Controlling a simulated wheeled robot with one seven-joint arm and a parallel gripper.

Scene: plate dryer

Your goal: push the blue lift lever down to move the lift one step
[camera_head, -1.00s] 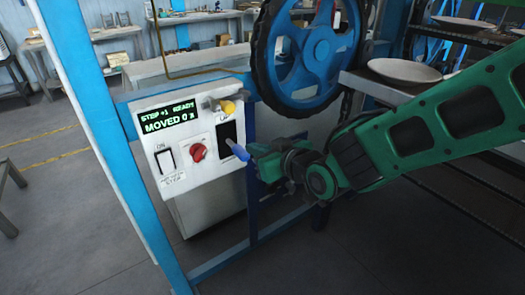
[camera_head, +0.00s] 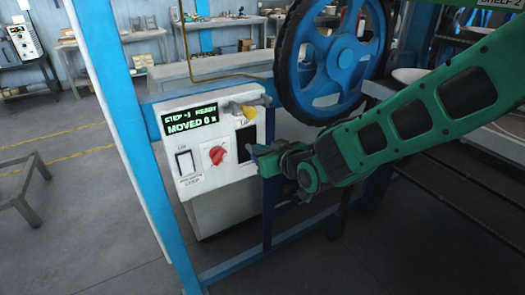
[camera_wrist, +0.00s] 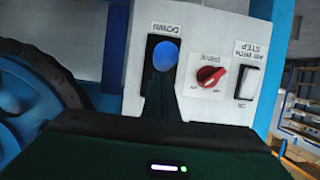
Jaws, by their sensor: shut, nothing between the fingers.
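The white control box (camera_head: 195,180) has a dark upright slot on its right side. The blue lift lever (camera_wrist: 166,56) shows as a round blue knob in front of that slot, near the upside-down DOWN label (camera_wrist: 168,31). In the head view only a small bluish tip of the lever (camera_head: 250,149) shows beside my gripper (camera_head: 262,157). In the wrist view my shut, empty gripper (camera_wrist: 159,88) points at the slot, its tip just below the knob in the picture. Whether they touch I cannot tell. The green display (camera_head: 190,118) reads READY and MOVED 0.
A red rotary knob (camera_head: 217,155) and a white rocker switch (camera_head: 186,163) sit left of the slot. A yellow knob (camera_head: 248,111) is on top. A large blue wheel (camera_head: 335,60) stands close above my arm. A blue post (camera_head: 125,120) is at the left.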

